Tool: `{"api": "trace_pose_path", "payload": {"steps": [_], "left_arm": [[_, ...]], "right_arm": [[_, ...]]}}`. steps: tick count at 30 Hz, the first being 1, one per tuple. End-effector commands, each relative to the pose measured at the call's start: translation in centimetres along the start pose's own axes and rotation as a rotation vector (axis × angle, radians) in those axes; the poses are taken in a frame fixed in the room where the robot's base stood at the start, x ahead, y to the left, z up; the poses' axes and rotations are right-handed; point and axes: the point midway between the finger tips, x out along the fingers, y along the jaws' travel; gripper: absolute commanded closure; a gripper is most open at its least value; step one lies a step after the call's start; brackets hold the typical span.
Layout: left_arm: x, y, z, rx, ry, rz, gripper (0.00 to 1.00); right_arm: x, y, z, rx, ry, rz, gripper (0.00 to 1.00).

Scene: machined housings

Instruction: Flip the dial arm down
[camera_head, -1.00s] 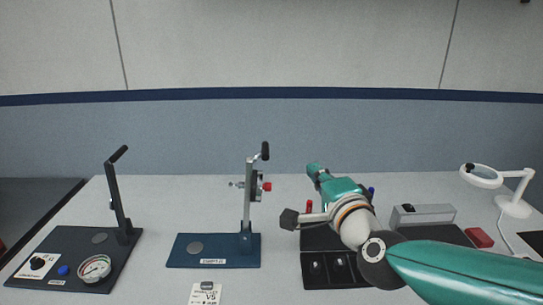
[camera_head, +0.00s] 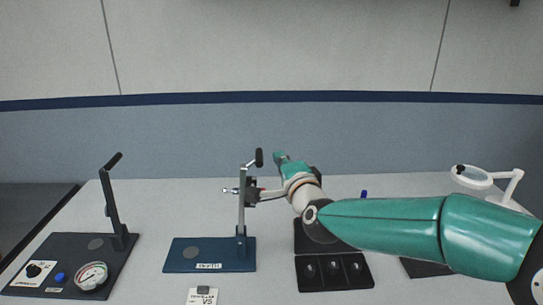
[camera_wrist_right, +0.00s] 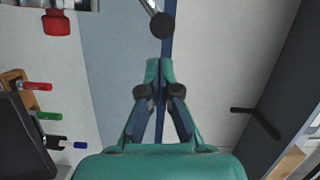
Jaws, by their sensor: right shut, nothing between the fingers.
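A blue base plate (camera_head: 190,259) stands mid-table with an upright grey arm (camera_head: 241,215). The arm has a black handle knob (camera_head: 259,157) at its top and small fittings partway up. In the right wrist view the fingers (camera_wrist_right: 158,70) are together, with a dark round knob (camera_wrist_right: 162,25) on a silver rod beyond the tips. My left gripper is not in view.
To the left, a black board (camera_head: 105,252) carries a round gauge (camera_head: 91,276) and an upright black lever (camera_head: 109,200). A black block with several knobs (camera_head: 334,284) lies under my right arm. A white magnifier lamp (camera_head: 473,178) stands at the right. A printed card (camera_head: 201,297) lies at the front.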

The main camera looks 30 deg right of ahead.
Motion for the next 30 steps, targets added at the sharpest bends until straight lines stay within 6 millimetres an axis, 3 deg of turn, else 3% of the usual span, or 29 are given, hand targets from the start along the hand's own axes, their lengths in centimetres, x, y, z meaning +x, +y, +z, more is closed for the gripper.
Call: {"api": "trace_pose_path", "payload": {"steps": [6, 20, 30], "left_arm": [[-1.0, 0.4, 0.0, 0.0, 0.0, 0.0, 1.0], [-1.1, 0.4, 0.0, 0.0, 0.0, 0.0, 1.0], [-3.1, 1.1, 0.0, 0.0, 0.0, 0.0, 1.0]], "right_arm": [[0.4, -0.2, 1.9, 0.0, 0.0, -0.001, 1.0], [0.5, -0.2, 2.2, -0.004, 0.001, -0.001, 1.0], [0.7, -1.4, 3.1, -0.096, 0.02, 0.027, 1.0]]}}
